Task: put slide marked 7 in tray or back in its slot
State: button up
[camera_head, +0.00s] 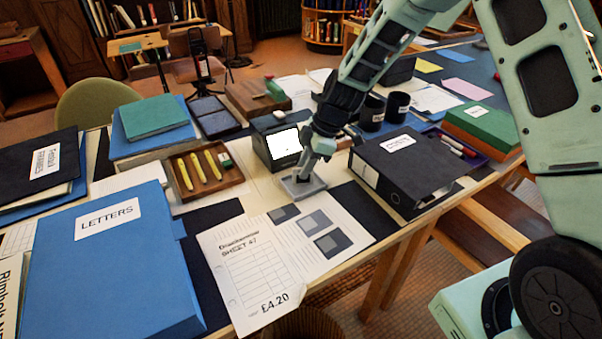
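My gripper (304,178) points down at a small grey square block (315,187) on the desk, its fingertips at or just above the top. I cannot tell whether it touches or grips anything. No slide with a readable 7 shows; the fingers hide part of the block. Just behind stands a dark box (262,147) with a bright white face. A wooden tray (239,177) left of it holds several yellow sticks and a small green-and-white piece. A printed sheet (240,262) with grey squares lies in front.
A blue LETTERS folder (110,265) and a black folder (48,165) fill the left. A purple tray (455,145) and stacked books (482,125) lie farther right. The desk's front edge is near.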

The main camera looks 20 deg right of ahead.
jog(key=w+v, duration=0.1)
jog(key=v, duration=0.7)
jog(key=s+a+r+m+h, duration=0.1)
jog(key=s+a+r, duration=0.15)
jog(key=s, duration=0.25)
jog(key=s+a+r+m+g, duration=0.1)
jog(key=s+a, duration=0.3)
jog(key=s, duration=0.1)
jog(key=s+a+r+m+h, duration=0.1)
jog(key=s+a+r, duration=0.15)
jog(key=s, duration=0.35)
jog(key=s+r+m+h, duration=0.1)
jog(key=s+m, duration=0.4)
jog(key=s, duration=1.2)
jog(key=shift+a+h, duration=0.35)
jog(key=shift+h, duration=0.05)
jog(key=shift+r, duration=0.1)
notch_tip(320, 180, up, 6)
jog(key=p, duration=0.6)
jog(key=shift+r, duration=0.1)
